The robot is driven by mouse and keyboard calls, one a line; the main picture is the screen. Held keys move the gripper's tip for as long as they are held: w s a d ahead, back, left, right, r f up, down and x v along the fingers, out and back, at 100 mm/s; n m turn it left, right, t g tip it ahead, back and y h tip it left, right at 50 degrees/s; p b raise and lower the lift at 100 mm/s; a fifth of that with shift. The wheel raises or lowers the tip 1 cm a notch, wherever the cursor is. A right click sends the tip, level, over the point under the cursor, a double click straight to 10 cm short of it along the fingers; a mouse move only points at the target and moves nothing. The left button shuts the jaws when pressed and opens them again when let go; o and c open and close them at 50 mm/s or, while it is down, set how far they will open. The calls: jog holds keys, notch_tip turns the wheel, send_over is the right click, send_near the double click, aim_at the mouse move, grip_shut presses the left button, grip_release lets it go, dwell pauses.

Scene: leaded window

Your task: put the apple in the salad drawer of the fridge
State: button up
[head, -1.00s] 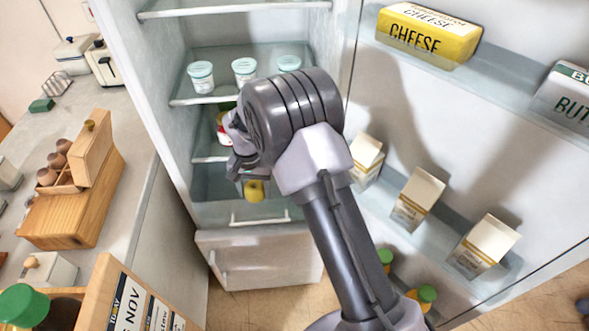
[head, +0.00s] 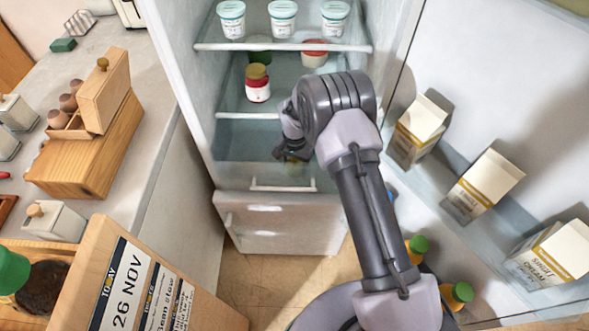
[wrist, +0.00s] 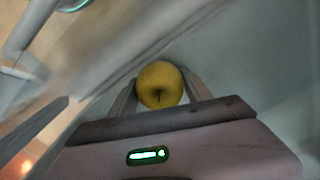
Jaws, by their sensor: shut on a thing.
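My gripper (head: 292,158) is shut on the yellow apple (wrist: 160,86). In the wrist view the apple sits between the two fingers, with its stem end facing the camera. In the head view the gripper points down at the bottom of the fridge, at the clear salad drawer (head: 240,177) with its pale handle (head: 283,188). The apple (head: 294,168) shows only faintly there, just below the fingers, seemingly through the clear drawer front. I cannot tell whether it touches the drawer floor. The drawer's inside is partly hidden by my arm.
Above are a shelf with a red jar (head: 257,84) and a shelf with several white tubs (head: 283,18). The open fridge door at right holds cartons (head: 483,184) and bottles (head: 417,246). A counter with a wooden egg box (head: 90,130) stands at left.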

jog(key=shift+f, duration=0.1)
jog(key=shift+f, duration=0.15)
jog(key=o, duration=1.5)
notch_tip(320, 180, up, 13)
jog(key=p, duration=0.5)
jog(key=shift+f, duration=0.2)
